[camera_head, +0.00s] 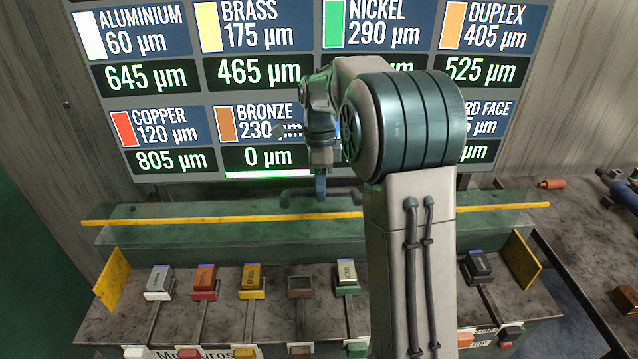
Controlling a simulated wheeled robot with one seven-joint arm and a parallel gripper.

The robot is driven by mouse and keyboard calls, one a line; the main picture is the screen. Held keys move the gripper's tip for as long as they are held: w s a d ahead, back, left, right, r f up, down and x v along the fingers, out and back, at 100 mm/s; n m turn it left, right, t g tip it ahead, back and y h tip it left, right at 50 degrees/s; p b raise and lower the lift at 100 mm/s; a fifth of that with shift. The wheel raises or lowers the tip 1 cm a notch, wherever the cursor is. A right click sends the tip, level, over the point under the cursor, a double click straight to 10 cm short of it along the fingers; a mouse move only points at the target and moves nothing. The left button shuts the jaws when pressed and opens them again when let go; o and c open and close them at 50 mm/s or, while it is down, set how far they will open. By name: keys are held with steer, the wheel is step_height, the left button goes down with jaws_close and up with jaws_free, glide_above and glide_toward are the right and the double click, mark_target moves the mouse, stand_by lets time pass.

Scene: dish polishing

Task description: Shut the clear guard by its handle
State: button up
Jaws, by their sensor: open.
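The clear guard (190,208) appears as a greenish see-through panel across the back of the bench, edged by a long yellow strip (150,221). It looks raised, with the block row in front of it uncovered. A dark handle (285,198) shows on it, just left of my gripper; its middle is hidden behind the gripper. My gripper (320,190) points down at the handle, with its jaws open. I cannot tell from this view whether the fingers touch the handle or straddle it. My arm hides the guard's right-middle part.
Several coloured blocks, such as the red one (204,279), stand on slotted tracks in front. Yellow end plates bound the row at left (112,279) and right (523,265). A display board (160,77) stands behind. An orange cylinder (551,184) lies at right.

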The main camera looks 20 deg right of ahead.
steer(key=shift+f, duration=0.15)
jaws_close()
